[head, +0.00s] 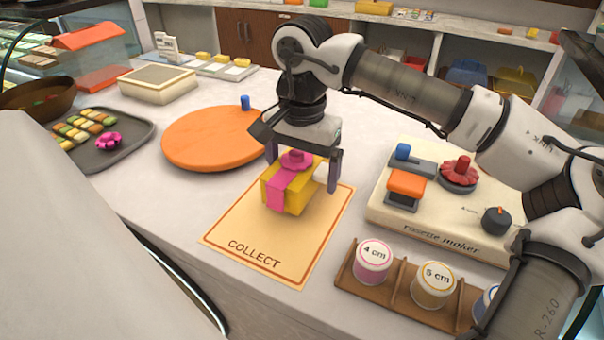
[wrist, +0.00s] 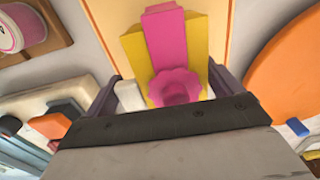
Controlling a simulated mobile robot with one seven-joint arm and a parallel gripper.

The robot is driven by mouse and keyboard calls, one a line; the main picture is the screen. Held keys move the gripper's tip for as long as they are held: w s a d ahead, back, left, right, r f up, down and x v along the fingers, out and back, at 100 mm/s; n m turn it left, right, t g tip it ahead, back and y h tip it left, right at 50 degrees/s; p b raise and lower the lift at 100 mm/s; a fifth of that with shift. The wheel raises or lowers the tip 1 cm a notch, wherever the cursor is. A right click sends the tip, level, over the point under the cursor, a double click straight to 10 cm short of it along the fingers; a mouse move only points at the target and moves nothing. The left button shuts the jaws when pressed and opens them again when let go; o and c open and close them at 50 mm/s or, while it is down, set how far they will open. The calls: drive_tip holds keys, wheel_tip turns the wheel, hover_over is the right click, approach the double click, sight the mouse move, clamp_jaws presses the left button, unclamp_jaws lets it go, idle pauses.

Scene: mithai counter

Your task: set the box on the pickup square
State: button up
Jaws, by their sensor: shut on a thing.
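The yellow box (head: 270,197) has a pink ribbon and a pink rosette (head: 296,160) on top. It is over the back part of the cream square marked COLLECT (head: 254,252); whether it touches the square or hangs just above it I cannot tell. My gripper (head: 304,172) points down with a finger on either side of the box, shut on it. In the wrist view the yellow box (wrist: 135,48) sits between the fingers of my gripper (wrist: 165,82), with a small white piece (wrist: 130,96) beside one finger.
An orange turntable (head: 212,138) with a blue knob is left of the square. The rosette maker (head: 395,212) stands at right, and a wooden rack (head: 398,292) of ribbon spools is at front right. A grey tray (head: 130,137) of sweets lies far left.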

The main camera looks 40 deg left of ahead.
drive_tip(key=shift+f, duration=0.85)
drive_tip(key=shift+f, duration=0.1)
drive_tip(key=o, duration=0.7)
drive_tip(key=shift+f, duration=0.1)
drive_tip(key=shift+o, duration=0.2)
wheel_tip(320, 180, up, 12)
drive_tip(key=shift+r, duration=0.2)
